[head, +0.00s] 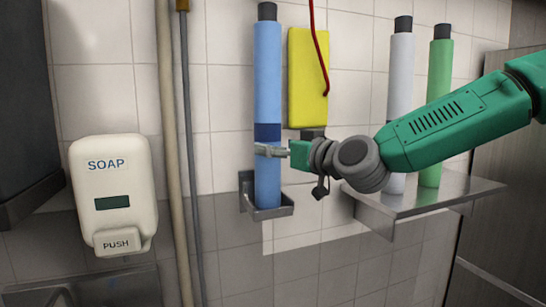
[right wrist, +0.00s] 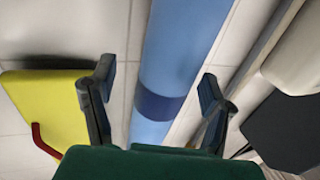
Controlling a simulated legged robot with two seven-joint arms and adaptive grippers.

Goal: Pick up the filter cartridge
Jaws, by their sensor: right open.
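The filter cartridge appears to be the tall blue cylinder (head: 268,80) with a black cap and a dark blue band. It stands upright in a small metal wall bracket (head: 272,213). My right gripper (head: 268,151) is open at the cartridge, just below the dark band, coming in from the right. In the right wrist view the blue cylinder (right wrist: 180,50) runs between the two spread fingers of the right gripper (right wrist: 157,78), with visible gaps on both sides. My left gripper is not in view.
A white cylinder (head: 401,80) and a green cylinder (head: 438,85) stand on a metal shelf (head: 455,190) behind my right arm. A yellow panel (head: 305,80) with a red cord hangs beside the cartridge. Pipes (head: 170,150) and a soap dispenser (head: 112,190) are to the left.

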